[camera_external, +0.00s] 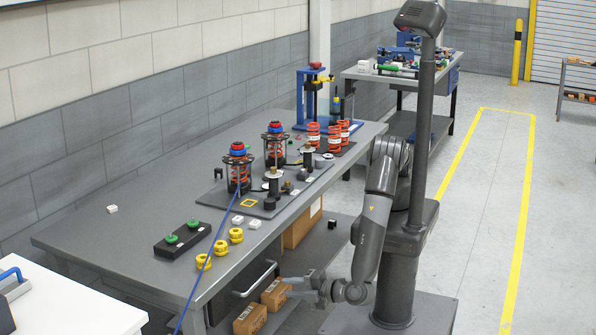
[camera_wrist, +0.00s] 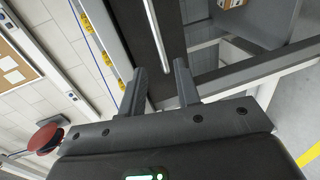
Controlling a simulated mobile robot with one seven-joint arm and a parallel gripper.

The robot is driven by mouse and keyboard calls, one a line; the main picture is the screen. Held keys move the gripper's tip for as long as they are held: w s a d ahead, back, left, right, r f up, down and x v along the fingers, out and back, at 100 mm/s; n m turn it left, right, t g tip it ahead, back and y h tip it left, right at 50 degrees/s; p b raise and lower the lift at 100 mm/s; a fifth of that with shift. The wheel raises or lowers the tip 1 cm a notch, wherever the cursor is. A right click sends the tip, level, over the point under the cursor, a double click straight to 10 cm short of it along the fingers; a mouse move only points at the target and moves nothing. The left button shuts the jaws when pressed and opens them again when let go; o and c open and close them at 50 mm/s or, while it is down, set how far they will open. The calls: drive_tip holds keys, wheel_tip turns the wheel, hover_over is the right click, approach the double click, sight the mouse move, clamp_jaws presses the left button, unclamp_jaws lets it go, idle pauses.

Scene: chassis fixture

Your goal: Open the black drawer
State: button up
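The black drawer (camera_external: 247,284) sits under the front edge of the grey workbench and looks shut. Its pale bar handle (camera_external: 262,279) runs along its front. In the wrist view the dark drawer front (camera_wrist: 130,30) and the handle (camera_wrist: 157,38) lie ahead of my gripper (camera_wrist: 159,72). The two fingers are apart with nothing between them, and the handle's near end lines up with the gap, just beyond the fingertips. In the external view my gripper (camera_external: 287,286) is low in front of the bench, close to the handle's right end; the exact distance is unclear.
Cardboard boxes (camera_external: 250,319) sit on the lower shelf below the drawer. The benchtop (camera_external: 130,215) holds spring assemblies (camera_external: 238,172), yellow rings (camera_external: 220,248) and a black block with green knobs (camera_external: 182,239). A blue cable (camera_external: 214,245) hangs over the front edge.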

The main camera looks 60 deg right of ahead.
approach(246, 285)
drive_tip(key=x, duration=0.4)
drive_tip(key=shift+w+a+r, duration=0.1)
drive_tip(key=shift+w+r, duration=0.05)
drive_tip(key=shift+w, duration=0.1)
drive_tip(key=shift+c, duration=0.2)
drive_tip(key=c, duration=0.6)
clamp_jaws()
drive_tip(key=shift+s, duration=0.1)
